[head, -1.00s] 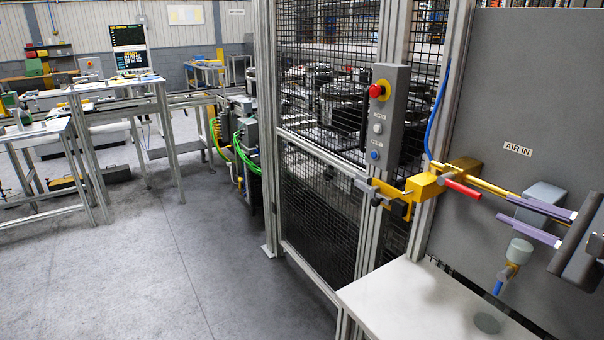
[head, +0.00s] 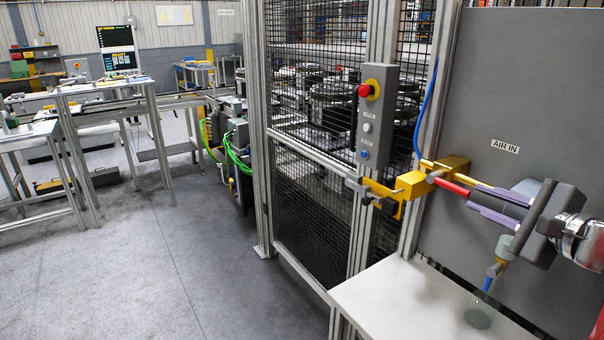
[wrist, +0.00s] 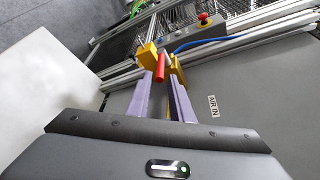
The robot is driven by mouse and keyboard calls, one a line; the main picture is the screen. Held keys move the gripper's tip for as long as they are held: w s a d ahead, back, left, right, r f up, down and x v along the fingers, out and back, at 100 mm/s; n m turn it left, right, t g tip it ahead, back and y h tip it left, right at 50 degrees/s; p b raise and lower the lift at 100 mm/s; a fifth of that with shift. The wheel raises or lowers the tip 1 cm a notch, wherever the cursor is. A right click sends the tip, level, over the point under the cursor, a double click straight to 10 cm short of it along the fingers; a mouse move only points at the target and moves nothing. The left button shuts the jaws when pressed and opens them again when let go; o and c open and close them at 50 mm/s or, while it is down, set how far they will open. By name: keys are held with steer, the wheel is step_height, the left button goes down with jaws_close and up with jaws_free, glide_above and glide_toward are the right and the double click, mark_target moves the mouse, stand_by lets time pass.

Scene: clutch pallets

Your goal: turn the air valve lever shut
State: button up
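The red valve lever (head: 450,190) sticks out from the yellow valve body (head: 414,187) on the fence post, pointing toward my gripper. My gripper (head: 472,196) is open, its two purple fingers aimed at the lever's free end. In the wrist view the lever (wrist: 160,69) shows between the fingertips (wrist: 161,78), with a gap on each side. The yellow valve body shows just beyond it (wrist: 146,55). I cannot tell how far the lever's tip reaches between the fingers. My gripper hides part of the fittings behind it.
A grey panel with an AIR IN label (head: 505,146) stands behind the gripper. A pale ledge (head: 400,300) lies below. A control box with a red button (head: 365,91) sits above left of the valve, beside the mesh fence.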

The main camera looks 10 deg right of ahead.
mark_target(460, 191)
steer(key=shift+x, duration=4.5)
steer(key=shift+c, duration=0.3)
jaws_close()
